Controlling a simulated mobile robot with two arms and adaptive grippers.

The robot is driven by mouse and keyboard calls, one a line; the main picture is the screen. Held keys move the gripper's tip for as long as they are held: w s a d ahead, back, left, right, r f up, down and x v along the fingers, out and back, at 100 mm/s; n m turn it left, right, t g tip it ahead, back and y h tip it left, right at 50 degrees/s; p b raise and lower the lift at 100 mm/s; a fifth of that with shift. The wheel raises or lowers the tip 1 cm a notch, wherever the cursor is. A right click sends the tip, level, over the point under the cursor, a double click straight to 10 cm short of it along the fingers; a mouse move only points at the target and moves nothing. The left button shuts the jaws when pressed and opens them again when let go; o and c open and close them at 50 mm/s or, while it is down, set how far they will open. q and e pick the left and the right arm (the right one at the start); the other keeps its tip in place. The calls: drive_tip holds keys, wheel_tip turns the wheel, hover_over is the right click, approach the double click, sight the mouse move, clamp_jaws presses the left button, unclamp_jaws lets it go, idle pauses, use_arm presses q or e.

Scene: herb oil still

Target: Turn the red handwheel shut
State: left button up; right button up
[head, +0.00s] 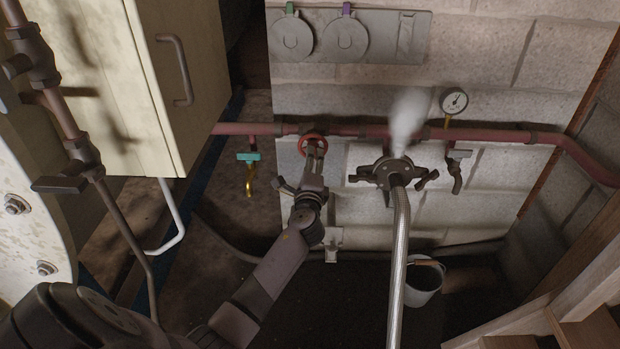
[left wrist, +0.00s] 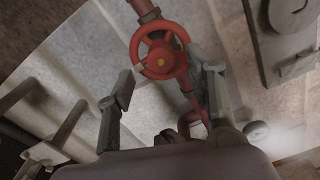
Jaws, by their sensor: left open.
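The red handwheel (head: 312,143) is on the dark red pipe that runs along the block wall in the head view. My left gripper (head: 312,160) is just below the wheel in the head view. In the left wrist view its fingers (left wrist: 161,92) are spread apart, one on each side of the wheel's lower part, with nothing held. Whether a finger touches the rim, I cannot tell. My right gripper is not in view.
White steam (head: 407,115) rises above a dark coupling (head: 390,172) with a braided hose (head: 399,245). A gauge (head: 453,101) and a teal-handled tap (head: 248,157) are on the pipe. A bucket (head: 424,283) stands below. A cream cabinet (head: 150,80) stands left.

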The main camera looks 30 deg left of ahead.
use_arm(q)
drive_tip(key=v, duration=0.7)
drive_tip(key=shift+s+d, duration=0.25)
drive_tip(key=shift+s, duration=0.1)
idle(0.9)
